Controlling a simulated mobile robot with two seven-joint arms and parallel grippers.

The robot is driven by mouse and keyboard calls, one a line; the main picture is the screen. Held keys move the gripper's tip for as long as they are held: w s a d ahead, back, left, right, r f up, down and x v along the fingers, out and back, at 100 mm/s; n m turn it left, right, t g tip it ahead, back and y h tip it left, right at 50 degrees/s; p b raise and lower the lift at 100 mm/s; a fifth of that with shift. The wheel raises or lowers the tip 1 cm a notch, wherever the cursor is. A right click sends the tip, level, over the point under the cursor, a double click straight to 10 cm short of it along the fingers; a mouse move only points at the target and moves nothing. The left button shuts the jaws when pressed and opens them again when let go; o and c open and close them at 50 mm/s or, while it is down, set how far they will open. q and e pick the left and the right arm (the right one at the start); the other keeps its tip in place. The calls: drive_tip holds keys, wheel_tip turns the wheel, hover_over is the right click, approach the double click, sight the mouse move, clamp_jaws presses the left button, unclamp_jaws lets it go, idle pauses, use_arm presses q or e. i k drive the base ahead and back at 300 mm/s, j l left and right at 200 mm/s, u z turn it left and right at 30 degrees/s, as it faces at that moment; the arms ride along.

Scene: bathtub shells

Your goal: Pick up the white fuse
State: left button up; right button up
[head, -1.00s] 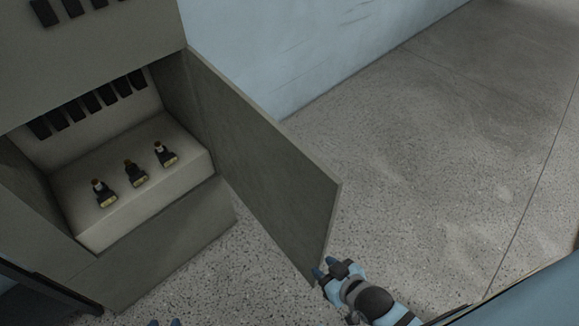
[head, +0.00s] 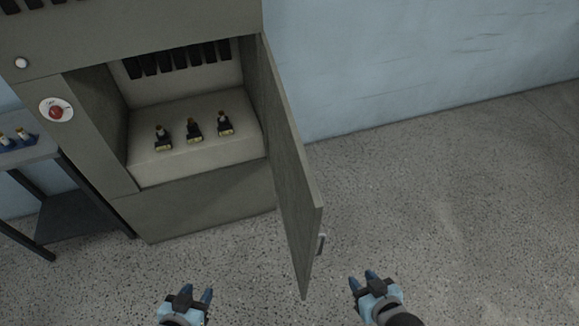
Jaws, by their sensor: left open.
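Three small fuse-like parts in dark holders stand in a row on the pale ledge inside the open cabinet: a left one (head: 162,139), a middle one (head: 194,131) and a right one (head: 225,125). The left and right ones look partly whitish with brown tops, and the middle one browner. They are too small to tell for certain which is the white fuse. My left gripper (head: 197,294) is open and empty at the bottom of the view, in front of the cabinet. My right gripper (head: 362,280) looks open and empty, right of the door. Neither touches a fuse.
The grey cabinet (head: 210,195) has its door (head: 288,165) swung open toward me, between my grippers. A red button (head: 56,112) is on its front. At left, a dark side table (head: 38,150) carries small blue-based parts (head: 22,136). The floor at right is clear.

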sight(158, 128)
drive_tip(key=l+u, duration=0.45)
drive_tip(key=l, duration=0.2)
drive_tip(key=l+u, duration=0.4)
drive_tip(key=l, duration=0.3)
drive_tip(key=k+l+u, duration=0.1)
drive_tip(key=l+u, duration=0.35)
drive_tip(key=l, duration=0.25)
drive_tip(key=l+u, duration=0.1)
drive_tip(key=l, duration=0.3)
drive_tip(key=i+l, duration=0.1)
drive_tip(key=l, duration=0.25)
drive_tip(key=k+j+z, duration=0.15)
drive_tip(key=j, duration=0.5)
drive_tip(key=j+z, duration=0.3)
drive_tip(key=j, duration=0.2)
drive_tip(key=j+z, duration=0.3)
drive_tip(key=j, duration=0.25)
drive_tip(key=j+z, duration=0.3)
drive_tip(key=j, duration=0.2)
drive_tip(key=j+z, duration=0.3)
drive_tip(key=j, duration=0.25)
drive_tip(key=j+z, duration=0.4)
drive_tip(key=j, duration=0.65)
drive_tip(key=j+u, duration=0.15)
drive_tip(key=j, duration=0.3)
drive_tip(key=i+j+u, duration=0.15)
drive_tip(key=j, duration=0.25)
